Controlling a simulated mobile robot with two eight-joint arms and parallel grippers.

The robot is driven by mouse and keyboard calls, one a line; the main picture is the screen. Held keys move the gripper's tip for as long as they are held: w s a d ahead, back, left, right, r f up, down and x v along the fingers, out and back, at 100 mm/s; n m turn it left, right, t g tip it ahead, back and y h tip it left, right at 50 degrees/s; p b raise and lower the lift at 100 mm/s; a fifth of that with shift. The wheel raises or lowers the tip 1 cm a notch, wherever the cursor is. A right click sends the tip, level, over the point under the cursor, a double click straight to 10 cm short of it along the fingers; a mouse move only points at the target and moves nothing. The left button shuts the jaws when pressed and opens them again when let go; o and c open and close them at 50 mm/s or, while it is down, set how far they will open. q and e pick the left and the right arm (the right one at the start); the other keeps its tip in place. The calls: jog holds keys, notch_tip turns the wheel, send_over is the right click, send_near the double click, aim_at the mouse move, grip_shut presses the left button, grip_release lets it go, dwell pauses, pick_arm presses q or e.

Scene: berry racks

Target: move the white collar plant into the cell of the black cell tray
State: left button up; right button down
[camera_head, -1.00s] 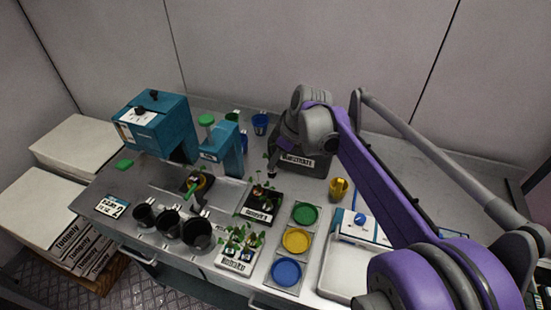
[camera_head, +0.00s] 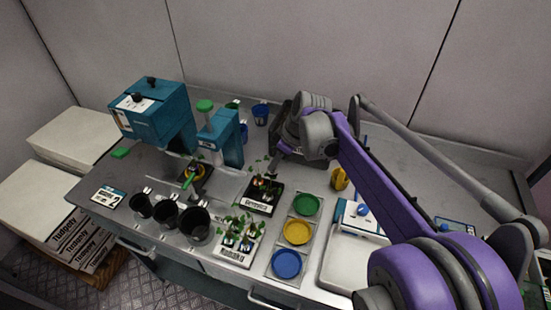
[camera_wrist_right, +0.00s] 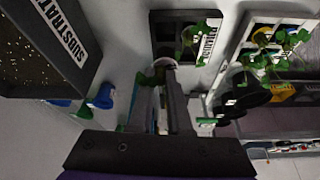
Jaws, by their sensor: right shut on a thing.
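The black cell tray (camera_head: 257,208) stands mid-table with a label on its front edge. At least one plant sits in it; in the right wrist view the tray (camera_wrist_right: 168,18) lies just beyond the fingertips. My right gripper (camera_head: 274,161) is just behind the tray, pointing down. In the right wrist view my right gripper (camera_wrist_right: 170,72) is shut on the white collar plant (camera_wrist_right: 162,62). Its pale collar shows at the fingertips, beside the tray's near edge; most of the plant is hidden. My left gripper is not in view.
A white tray with several plants (camera_head: 235,257) stands in front of the black tray. Green, yellow and blue dishes (camera_head: 297,233) are to its right, black pots (camera_head: 167,215) and a teal device (camera_head: 160,115) to its left. A substrate bin (camera_wrist_right: 45,85) is behind my gripper.

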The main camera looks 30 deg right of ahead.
jog(key=shift+f+b, duration=1.75)
jog(key=shift+f, duration=1.85)
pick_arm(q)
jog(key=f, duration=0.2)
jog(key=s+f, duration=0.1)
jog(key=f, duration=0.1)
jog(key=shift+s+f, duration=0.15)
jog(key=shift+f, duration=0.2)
pick_arm(e)
jog(key=c, duration=0.8)
grip_release()
jog(key=shift+r, duration=0.1)
jog(key=shift+r+p, duration=1.7)
jog(key=shift+r, duration=0.8)
jog(key=shift+r+p, duration=1.15)
jog(key=shift+r, duration=0.85)
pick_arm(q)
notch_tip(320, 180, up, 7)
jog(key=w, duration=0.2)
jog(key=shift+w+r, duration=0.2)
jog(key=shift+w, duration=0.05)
